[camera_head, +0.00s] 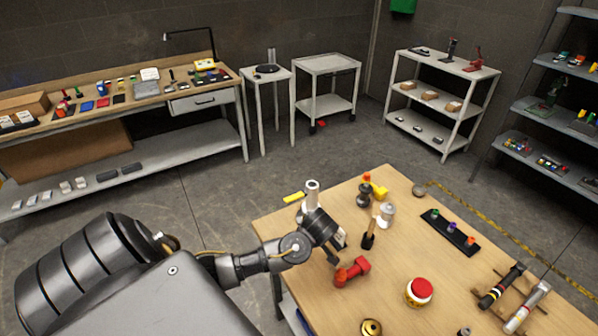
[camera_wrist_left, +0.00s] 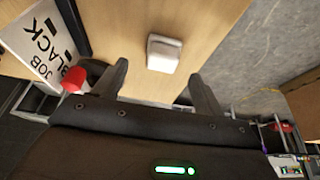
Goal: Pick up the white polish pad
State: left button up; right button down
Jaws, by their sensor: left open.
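A small white block-like pad (camera_wrist_left: 163,53) lies on the wooden table in the left wrist view. It is just beyond and between the fingertips of my left gripper (camera_wrist_left: 163,80), with space on both sides. The gripper is open and empty. In the head view my left gripper (camera_head: 339,247) is over the left part of the table, pointing down to the right. A small pale patch shows beside its fingers there, but I cannot tell whether it is the pad. My right gripper is not in view.
On the wooden table (camera_head: 395,262), a red tool (camera_head: 352,272) lies close to my left gripper. A dark-based brush (camera_head: 369,236), a silver pot (camera_head: 386,215) and a red-topped round container (camera_head: 419,291) stand nearby. A "JOB BLACK" card (camera_wrist_left: 38,42) shows in the left wrist view.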

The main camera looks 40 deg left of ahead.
pick_arm(q)
jog(key=shift+s+f, duration=0.1)
jog(key=shift+f, duration=0.05)
jog(key=p+x, duration=0.2)
jog(key=x, duration=0.3)
jog(key=c, duration=1.1)
